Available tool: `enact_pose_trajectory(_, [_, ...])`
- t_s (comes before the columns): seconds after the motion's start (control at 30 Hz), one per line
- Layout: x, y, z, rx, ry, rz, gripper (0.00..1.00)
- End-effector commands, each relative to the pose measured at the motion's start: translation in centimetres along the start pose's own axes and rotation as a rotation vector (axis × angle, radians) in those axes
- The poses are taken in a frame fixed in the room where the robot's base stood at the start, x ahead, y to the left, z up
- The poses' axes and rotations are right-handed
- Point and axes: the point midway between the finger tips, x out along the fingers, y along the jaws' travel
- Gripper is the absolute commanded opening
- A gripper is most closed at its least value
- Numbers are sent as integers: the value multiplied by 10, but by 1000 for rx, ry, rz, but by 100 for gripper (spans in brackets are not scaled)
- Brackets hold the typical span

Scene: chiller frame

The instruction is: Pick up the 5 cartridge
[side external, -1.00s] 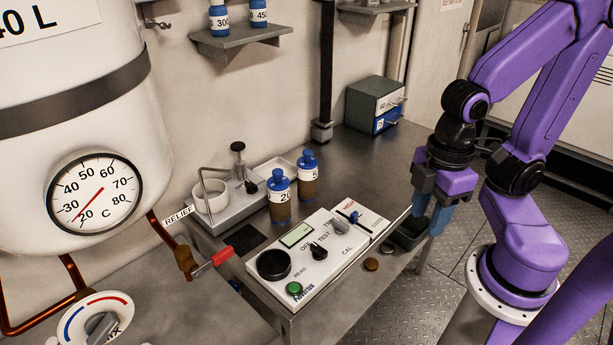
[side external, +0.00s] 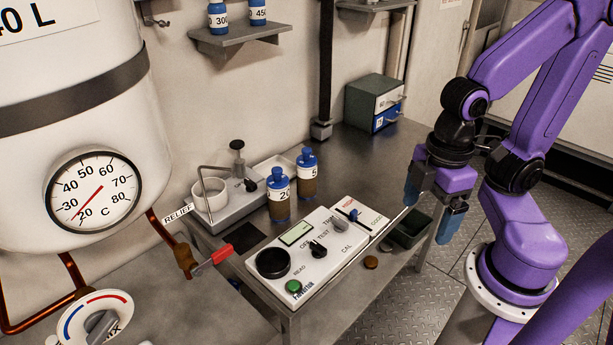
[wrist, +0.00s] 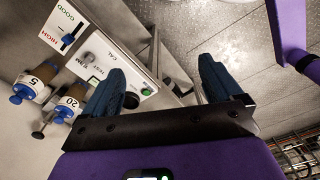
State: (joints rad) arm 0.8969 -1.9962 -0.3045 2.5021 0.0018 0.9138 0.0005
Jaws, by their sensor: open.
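The 5 cartridge (side external: 307,174) is a brown bottle with a blue cap and a white label marked 5. It stands upright on the metal bench behind the 20 cartridge (side external: 279,198), which looks alike. Both show at the left of the wrist view, the 5 cartridge (wrist: 40,80) above the 20 cartridge (wrist: 65,108). My gripper (side external: 428,208) is open and empty, well to the right of both, over the bench's right edge. In the wrist view its two blue fingers (wrist: 160,85) are spread wide with nothing between them.
A white test panel (side external: 318,247) with knobs lies in front of the cartridges. A dark bin (side external: 410,232) is at the bench's right edge. A grey drawer box (side external: 375,103) stands at the back. A pump stand (side external: 230,203) is left.

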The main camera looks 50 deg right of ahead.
Motion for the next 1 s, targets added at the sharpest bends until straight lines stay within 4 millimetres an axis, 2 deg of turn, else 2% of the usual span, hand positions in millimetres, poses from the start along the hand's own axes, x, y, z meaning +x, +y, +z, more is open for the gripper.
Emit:
enact_pose_trajectory(0.17, [1, 3, 0, -7, -9, 11, 92])
enact_pose_trajectory(0.27, [7, 17, 0, -45, -51, 65, 92])
enact_pose_trajectory(0.37, [16, 46, -1, -125, -133, 165, 92])
enact_pose_trajectory(0.5, [26, 96, -5, -293, -291, 332, 92])
enact_pose_trajectory(0.67, [33, 150, -16, -513, -474, 489, 92])
enact_pose_trajectory(0.8, [39, 191, -32, -729, -626, 597, 92])
enact_pose_trajectory(1.0, [53, 234, -62, -1048, -800, 698, 92])
